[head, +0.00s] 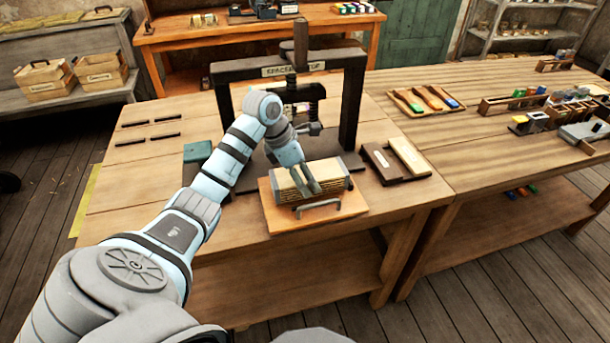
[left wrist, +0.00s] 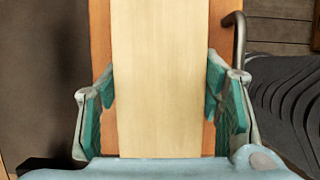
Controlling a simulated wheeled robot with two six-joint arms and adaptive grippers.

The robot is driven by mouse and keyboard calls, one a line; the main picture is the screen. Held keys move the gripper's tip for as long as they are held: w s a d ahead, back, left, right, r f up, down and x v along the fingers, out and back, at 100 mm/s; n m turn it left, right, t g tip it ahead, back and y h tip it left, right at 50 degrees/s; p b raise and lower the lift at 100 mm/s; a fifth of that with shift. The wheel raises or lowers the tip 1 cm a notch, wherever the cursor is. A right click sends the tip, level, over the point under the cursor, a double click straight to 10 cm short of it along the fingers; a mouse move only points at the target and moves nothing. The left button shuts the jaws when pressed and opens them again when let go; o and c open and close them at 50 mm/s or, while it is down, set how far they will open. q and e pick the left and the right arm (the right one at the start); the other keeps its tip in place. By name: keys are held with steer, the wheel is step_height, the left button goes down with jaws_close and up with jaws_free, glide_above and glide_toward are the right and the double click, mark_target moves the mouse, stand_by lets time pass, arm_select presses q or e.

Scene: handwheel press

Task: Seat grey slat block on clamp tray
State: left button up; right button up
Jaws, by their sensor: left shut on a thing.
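The slat block (head: 328,170), with a pale top, slatted front and grey edge pieces, sits over the orange clamp tray (head: 272,210) in front of the press. Whether it is fully seated flat cannot be told. My left gripper (head: 317,188) reaches down onto the block and is shut on it. In the left wrist view, the block's pale face (left wrist: 160,85) lies between the green finger pads of my left gripper (left wrist: 160,105), with orange tray (left wrist: 222,30) showing on both sides. A metal handle (head: 318,206) is on the tray's front. My right gripper is not in view.
The dark press frame (head: 352,100) stands directly behind the tray. A dark and a pale slab (head: 408,156) lie to its right, and a teal block (head: 197,151) to its left. The table's left front is mostly clear.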

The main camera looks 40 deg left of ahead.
arm_select(q)
steer(key=shift+f+b, duration=0.55)
steer(key=shift+f, duration=0.25)
steer(key=o, duration=1.6)
steer(key=v, duration=1.2)
steer(key=shift+s+r, duration=0.1)
